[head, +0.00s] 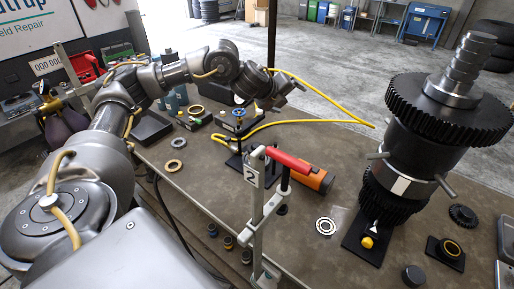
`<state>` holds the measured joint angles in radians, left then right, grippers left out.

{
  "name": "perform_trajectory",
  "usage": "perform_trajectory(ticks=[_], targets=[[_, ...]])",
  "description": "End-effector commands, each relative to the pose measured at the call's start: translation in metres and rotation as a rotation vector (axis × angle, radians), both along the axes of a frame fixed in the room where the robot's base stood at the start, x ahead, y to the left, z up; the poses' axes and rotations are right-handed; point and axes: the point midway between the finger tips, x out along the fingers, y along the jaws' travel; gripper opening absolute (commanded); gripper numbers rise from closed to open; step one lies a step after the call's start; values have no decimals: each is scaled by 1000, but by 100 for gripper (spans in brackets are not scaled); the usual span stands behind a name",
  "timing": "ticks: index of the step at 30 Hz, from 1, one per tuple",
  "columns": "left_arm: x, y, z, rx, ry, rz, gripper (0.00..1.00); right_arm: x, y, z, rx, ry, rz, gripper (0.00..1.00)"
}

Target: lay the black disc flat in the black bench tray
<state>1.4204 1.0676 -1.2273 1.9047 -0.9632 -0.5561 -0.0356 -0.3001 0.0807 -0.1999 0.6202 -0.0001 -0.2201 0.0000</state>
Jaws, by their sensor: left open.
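My left gripper (291,92) is open and empty, raised above the far part of the bench. The black bench tray (152,128) appears to be the dark shallow tray on the left of the bench, partly hidden by my left arm. A short, round black piece (413,275) lies at the front right, far from the gripper. I cannot tell for certain whether it is the black disc. My right gripper is not in view.
A tall black gear shaft assembly (437,125) stands at the right. A bearing ring (325,226) and a small gear (463,215) lie on the bench. A yellow hose crosses the back.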

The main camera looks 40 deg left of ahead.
Motion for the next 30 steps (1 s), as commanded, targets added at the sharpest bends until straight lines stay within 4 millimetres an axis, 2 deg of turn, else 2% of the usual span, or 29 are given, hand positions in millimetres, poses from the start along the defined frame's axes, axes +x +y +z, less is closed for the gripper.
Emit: perform_trajectory(ticks=[1,3,6,10,18,27,30], targets=[[-11,20,-19,144,92,-54,86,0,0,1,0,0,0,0],[-36,45,-56,322,245,-152,86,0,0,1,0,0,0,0],[-73,71,-95,503,442,-314,86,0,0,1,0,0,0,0],[-96,81,-105,618,535,-480,86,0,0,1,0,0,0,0],[-96,79,-109,654,532,-550,86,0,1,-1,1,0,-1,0],[-81,81,-149,653,532,-548,86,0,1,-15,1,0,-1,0],[-77,82,-156,653,531,-548,86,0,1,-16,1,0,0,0]])
